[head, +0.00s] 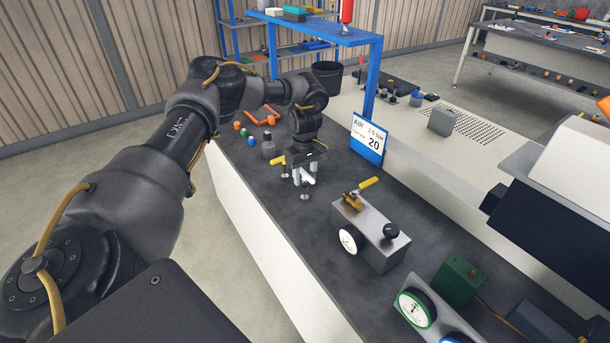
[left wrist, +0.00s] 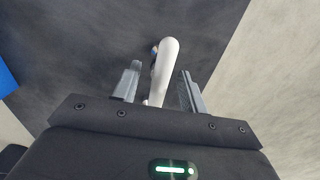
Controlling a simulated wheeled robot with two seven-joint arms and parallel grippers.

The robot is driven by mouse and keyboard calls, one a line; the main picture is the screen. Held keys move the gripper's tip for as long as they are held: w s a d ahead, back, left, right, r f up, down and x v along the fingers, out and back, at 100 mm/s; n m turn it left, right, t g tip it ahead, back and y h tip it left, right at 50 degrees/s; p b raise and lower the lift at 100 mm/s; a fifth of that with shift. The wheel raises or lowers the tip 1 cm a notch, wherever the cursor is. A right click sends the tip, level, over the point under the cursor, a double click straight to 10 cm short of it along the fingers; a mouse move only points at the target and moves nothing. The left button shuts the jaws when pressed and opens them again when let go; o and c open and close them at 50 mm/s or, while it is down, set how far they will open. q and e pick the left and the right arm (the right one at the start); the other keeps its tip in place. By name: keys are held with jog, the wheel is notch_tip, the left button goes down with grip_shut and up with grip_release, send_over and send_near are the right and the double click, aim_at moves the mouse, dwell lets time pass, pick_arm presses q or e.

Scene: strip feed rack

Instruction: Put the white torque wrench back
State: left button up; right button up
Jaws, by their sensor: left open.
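The white torque wrench (left wrist: 166,65) shows in the left wrist view as a smooth white rounded shaft between the two fingers. In the head view a small white part of it (head: 308,178) shows under my left gripper (head: 304,174), over the dark bench top; the rest is hidden by the gripper. In the left wrist view my left gripper (left wrist: 160,88) is open, with one finger on each side of the wrench and visible gaps. I cannot tell how high the wrench is above the bench. My right gripper is not in view.
A grey box with a dial and yellow lever (head: 373,233) stands to the right on the dark bench (head: 265,205). A blue-and-white sign (head: 368,140) stands behind. A green-rimmed gauge (head: 415,308) is nearer.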

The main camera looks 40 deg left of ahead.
pick_arm(q)
jog(key=shift+w+r, duration=0.1)
jog(key=shift+r, duration=0.4)
notch_tip(320, 180, up, 11)
jog(key=shift+b, duration=0.45)
